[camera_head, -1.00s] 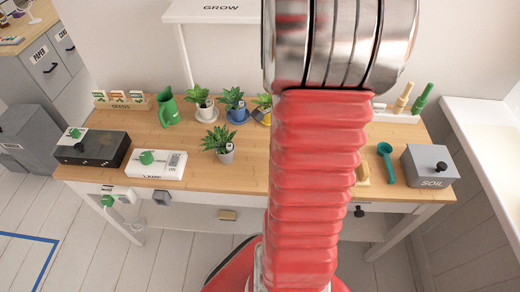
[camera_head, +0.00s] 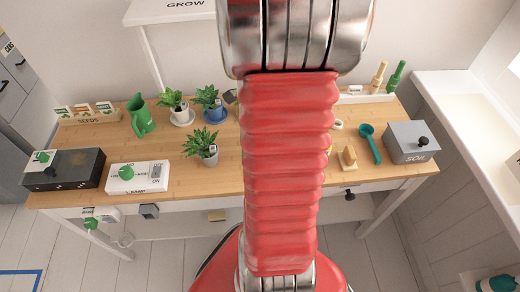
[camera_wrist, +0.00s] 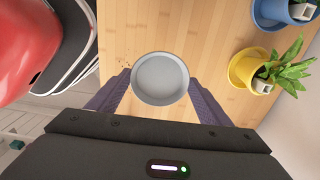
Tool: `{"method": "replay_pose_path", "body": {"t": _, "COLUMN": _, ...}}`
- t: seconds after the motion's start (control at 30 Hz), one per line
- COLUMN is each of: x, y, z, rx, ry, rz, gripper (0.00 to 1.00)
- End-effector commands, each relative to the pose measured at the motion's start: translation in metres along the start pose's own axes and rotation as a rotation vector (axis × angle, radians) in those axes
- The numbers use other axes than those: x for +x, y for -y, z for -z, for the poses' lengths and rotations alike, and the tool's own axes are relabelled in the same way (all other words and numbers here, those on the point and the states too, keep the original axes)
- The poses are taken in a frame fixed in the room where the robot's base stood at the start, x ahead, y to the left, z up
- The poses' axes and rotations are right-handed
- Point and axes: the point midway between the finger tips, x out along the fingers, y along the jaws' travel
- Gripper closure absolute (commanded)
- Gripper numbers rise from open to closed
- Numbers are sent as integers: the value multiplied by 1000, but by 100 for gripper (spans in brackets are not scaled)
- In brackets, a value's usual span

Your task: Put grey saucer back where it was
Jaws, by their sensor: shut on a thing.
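The grey saucer (camera_wrist: 161,79) is a small round dish, held level between the two fingers of my gripper (camera_wrist: 160,88) in the wrist view. The gripper is shut on its rim, with bare wooden desk (camera_wrist: 140,30) below. In the head view the saucer is hidden behind my arm. A plant in a grey pot (camera_head: 208,155) stands directly on the desk, with no saucer seen under it. A yellow pot on a yellow saucer (camera_wrist: 238,75) and part of a blue saucer (camera_wrist: 263,18) lie to the right in the wrist view.
A plant on a white saucer (camera_head: 181,118) and one in a blue pot (camera_head: 214,115) stand at the back, near a green jug (camera_head: 141,117). A black box (camera_head: 65,170) and white lamp switch (camera_head: 137,178) are left, a SOIL box (camera_head: 410,142) right. Crumbs lie near the saucer.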

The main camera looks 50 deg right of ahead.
Motion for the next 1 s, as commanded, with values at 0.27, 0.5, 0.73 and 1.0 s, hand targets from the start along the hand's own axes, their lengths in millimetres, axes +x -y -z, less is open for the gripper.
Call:
{"method": "replay_pose_path", "body": {"t": 0.27, "x": 31, "y": 0, "z": 0, "rx": -1, "ry": 0, "rz": -1, "gripper": 50}}
{"method": "replay_pose_path", "body": {"t": 0.5, "x": 31, "y": 0, "z": 0, "rx": -1, "ry": 0, "rz": 0, "gripper": 50}}
{"method": "replay_pose_path", "body": {"t": 0.73, "x": 44, "y": -1, "z": -1, "rx": -2, "ry": 0, "rz": -4, "gripper": 50}}
{"method": "replay_pose_path", "body": {"t": 1.0, "x": 68, "y": 0, "z": -1, "rx": -2, "ry": 0, "rz": -1, "gripper": 50}}
